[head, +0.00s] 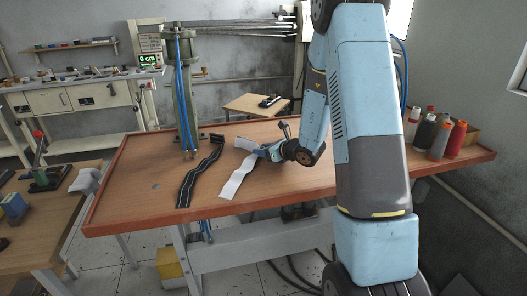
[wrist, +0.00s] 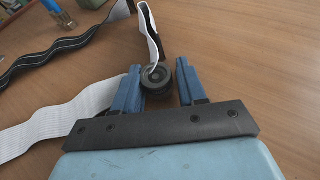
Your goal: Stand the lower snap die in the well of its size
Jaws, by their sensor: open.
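My gripper (wrist: 159,69) is open in the wrist view, its two blue fingers on either side of a dark round ringed piece (wrist: 157,82). The piece may be a snap die, but I cannot tell for sure. It appears between the fingers without clear contact; its lower part is partly hidden. In the head view my gripper (head: 264,151) is low over the table, by the white strip (head: 238,184). The piece is too small to make out there. I cannot identify a well in either view.
The wooden table (head: 130,200) has a raised orange edge. A black strip (head: 194,186) lies left of the white one. A green press (head: 184,90) with blue hoses stands behind. Several bottles (head: 425,133) crowd the right end. The table's left front is mostly clear.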

